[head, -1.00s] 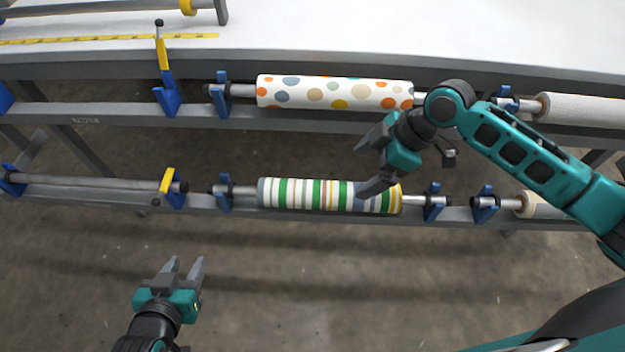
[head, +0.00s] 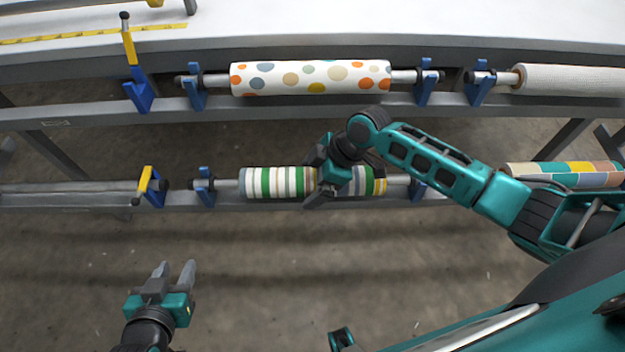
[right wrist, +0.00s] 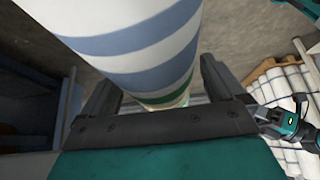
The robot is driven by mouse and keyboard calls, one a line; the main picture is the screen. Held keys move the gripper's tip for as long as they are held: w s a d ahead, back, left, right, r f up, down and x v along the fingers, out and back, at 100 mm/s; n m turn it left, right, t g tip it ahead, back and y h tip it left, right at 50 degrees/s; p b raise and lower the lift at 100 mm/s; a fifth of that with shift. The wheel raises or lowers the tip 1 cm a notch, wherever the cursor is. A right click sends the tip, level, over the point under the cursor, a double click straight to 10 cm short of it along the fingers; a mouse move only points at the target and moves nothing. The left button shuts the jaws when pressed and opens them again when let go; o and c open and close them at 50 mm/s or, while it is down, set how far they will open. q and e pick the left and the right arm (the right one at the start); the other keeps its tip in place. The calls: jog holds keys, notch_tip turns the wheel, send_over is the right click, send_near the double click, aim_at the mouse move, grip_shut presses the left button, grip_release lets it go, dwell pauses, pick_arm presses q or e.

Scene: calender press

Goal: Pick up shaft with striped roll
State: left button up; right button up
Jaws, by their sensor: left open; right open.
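The striped roll (head: 270,182), white with green, yellow and blue bands, is on its shaft (head: 228,184) in the lower rack. Blue brackets (head: 203,186) hold the shaft at both ends. My right gripper (head: 322,172) is over the right half of the roll and hides part of it. In the right wrist view the roll (right wrist: 135,40) fills the upper middle, and the open fingers of my right gripper (right wrist: 155,82) lie on either side of it; contact cannot be told. My left gripper (head: 174,268) is open and empty over the floor at lower left.
A dotted roll (head: 310,76) is on the upper rail behind, with a white roll (head: 570,80) to its right. A multicoloured roll (head: 565,174) is at the right, partly behind my arm. A yellow-handled blue bracket (head: 152,187) stands left of the shaft. The front floor is clear.

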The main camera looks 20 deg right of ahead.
aim_at(312, 173)
jog(key=c, duration=1.4)
jog(key=shift+r, duration=0.15)
jog(key=shift+r, duration=0.5)
notch_tip(312, 173, up, 19)
jog(key=p, duration=0.3)
